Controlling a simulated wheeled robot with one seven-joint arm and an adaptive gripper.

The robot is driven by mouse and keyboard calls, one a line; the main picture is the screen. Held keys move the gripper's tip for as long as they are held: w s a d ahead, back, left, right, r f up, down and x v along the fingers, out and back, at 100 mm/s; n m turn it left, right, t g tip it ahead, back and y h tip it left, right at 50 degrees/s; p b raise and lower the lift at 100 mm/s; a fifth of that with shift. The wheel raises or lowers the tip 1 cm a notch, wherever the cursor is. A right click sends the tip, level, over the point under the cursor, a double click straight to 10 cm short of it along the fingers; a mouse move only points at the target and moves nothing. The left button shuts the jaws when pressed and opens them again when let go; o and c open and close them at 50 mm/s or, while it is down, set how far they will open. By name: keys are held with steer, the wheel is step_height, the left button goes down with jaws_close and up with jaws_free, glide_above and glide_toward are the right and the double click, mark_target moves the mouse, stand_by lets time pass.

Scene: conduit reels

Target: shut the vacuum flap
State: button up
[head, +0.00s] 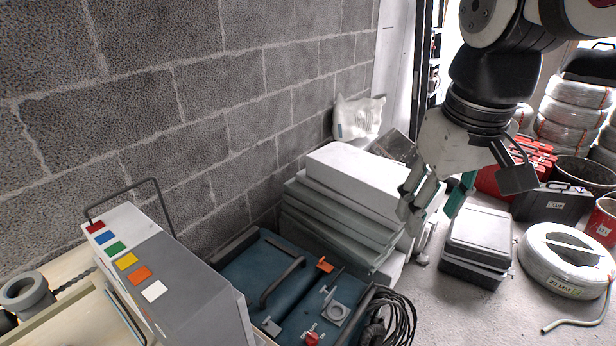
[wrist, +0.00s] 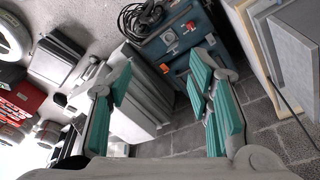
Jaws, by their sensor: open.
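The vacuum (head: 262,262) is a blue box with a dark carry handle, standing low by the block wall in the head view. Its top carries an orange part (head: 325,265), a grey square piece with a round ring (head: 335,312) and a red knob (head: 312,338). I cannot tell which piece is the flap or how far it is open. The vacuum (wrist: 172,42) also shows at the top of the wrist view, beyond my fingers. My gripper (head: 428,208) is open and empty, to the right of the vacuum and apart from it. Its green-padded fingers are spread in the wrist view (wrist: 162,72).
Stacked grey-green boxes with a white top (head: 345,180) stand between the vacuum and my gripper. A grey cabinet with coloured squares (head: 185,290) is at left. Black cable (head: 398,318) lies beside the vacuum.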

steer(key=w+a+f+n+g+b, duration=0.1)
steer(key=w+f+b, duration=0.15)
steer(key=w, duration=0.25)
steer(key=w+a+f+n+g+b, duration=0.1)
steer(key=w+a+f, duration=0.1)
steer(key=w+f, duration=0.3)
steer(key=n+g+h+b, duration=0.2)
steer(key=n+b, duration=0.2)
steer(key=b, duration=0.3)
glide_above(323, 289)
step_height(323, 289, down, 17)
steer(key=w+a+f+n+g+h+b, duration=0.1)
steer(key=w+a+f+b, duration=0.15)
steer(key=f, duration=0.55)
steer(key=w+a+f+n+b, duration=0.1)
steer(key=w+a+f+b, duration=0.15)
steer(key=f, duration=0.45)
steer(key=x, duration=0.4)
steer(key=b+x, duration=0.1)
steer(key=x, duration=0.4)
steer(key=s+b+x, duration=0.1)
steer(key=x, duration=0.4)
steer(key=shift+d+r, duration=0.1)
steer(key=shift+d, duration=0.05)
jaws_close()
